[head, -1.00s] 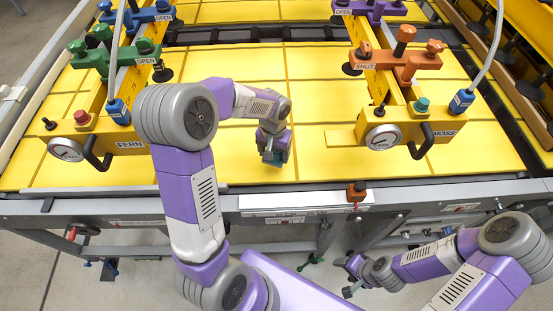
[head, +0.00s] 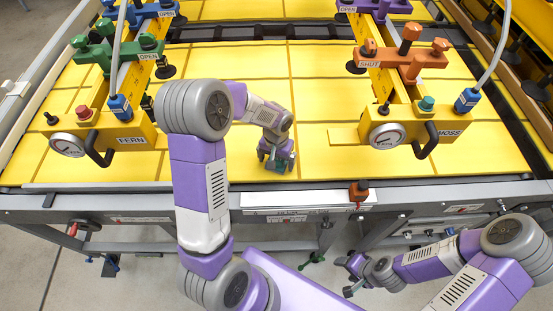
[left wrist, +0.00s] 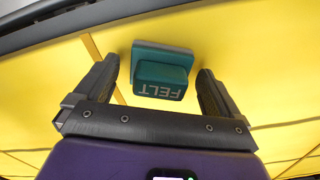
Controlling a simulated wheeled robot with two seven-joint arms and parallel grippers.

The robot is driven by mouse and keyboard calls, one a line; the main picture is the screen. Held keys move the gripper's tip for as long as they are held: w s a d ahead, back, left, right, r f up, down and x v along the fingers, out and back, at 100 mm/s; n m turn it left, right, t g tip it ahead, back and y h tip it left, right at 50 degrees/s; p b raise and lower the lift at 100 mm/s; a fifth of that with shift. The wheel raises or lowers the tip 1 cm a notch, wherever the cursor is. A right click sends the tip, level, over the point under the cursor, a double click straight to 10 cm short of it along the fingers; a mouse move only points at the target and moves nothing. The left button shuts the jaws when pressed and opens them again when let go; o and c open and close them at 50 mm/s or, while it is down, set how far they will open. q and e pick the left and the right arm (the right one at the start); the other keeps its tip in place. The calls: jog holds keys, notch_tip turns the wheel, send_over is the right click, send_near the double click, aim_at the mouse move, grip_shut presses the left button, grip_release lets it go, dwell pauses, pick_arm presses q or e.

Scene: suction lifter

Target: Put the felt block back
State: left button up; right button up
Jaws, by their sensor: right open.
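The felt block (head: 285,163) is small and teal, with "FELT" written on it. It is at the front middle of the yellow sheet, partly hidden by my left gripper (head: 274,164) in the head view. In the left wrist view the block (left wrist: 162,72) is between the two dark fingers of my left gripper (left wrist: 158,85). I cannot tell whether the block touches the sheet. My right gripper (head: 350,276) is open and empty, low in front of the table.
Yellow suction lifter beams labelled FERN (head: 132,141) and MOSS (head: 449,133) stand left and right, with gauges, handles and hoses. The yellow sheet between the beams is mostly clear.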

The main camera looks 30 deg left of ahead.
pick_arm(q)
jog(key=shift+r, duration=0.25)
notch_tip(320, 180, up, 12)
jog(key=p, duration=0.1)
dwell(0.4)
dwell(0.4)
